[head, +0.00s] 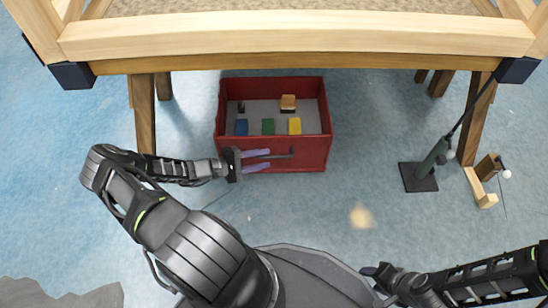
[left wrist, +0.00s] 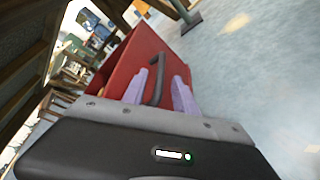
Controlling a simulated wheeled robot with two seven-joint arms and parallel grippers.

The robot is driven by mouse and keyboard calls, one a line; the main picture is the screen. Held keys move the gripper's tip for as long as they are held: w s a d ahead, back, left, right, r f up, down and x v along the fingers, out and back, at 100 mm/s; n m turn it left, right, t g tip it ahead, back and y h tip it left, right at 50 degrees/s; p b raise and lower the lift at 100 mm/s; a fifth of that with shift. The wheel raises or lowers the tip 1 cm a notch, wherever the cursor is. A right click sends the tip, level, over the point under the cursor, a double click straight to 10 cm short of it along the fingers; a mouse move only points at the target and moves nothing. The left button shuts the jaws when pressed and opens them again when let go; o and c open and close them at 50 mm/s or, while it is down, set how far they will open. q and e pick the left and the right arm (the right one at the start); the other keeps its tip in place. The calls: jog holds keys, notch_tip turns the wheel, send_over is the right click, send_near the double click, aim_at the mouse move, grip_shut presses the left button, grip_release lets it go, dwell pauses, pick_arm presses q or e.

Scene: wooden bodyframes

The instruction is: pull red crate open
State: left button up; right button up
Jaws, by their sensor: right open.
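The red crate (head: 314,150) sits on the floor under the front edge of the wooden bed frame, with its open top and front wall in view. Its dark handle (head: 283,156) is on the front wall. My left gripper (head: 262,160) is open at the crate's front, its purple fingers apart on either side of the handle. In the left wrist view the handle (left wrist: 157,80) stands between the fingers (left wrist: 160,92), with gaps to both, and the crate (left wrist: 135,58) is beyond. My right gripper (head: 372,270) is open and empty at the lower right, far from the crate.
Inside the crate are blue (head: 241,127), green (head: 268,127), yellow (head: 294,126) and orange (head: 288,103) blocks. A green lamp (head: 433,158) on a dark base and a small wooden piece (head: 482,188) stand at right. Bed legs (head: 144,112) flank the crate. Floor before the crate is clear.

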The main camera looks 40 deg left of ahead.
aim_at(274, 156)
pick_arm(q)
jog(key=shift+b+x, duration=0.55)
jog(key=shift+x, duration=1.85)
jog(key=shift+c, duration=0.2)
grip_shut()
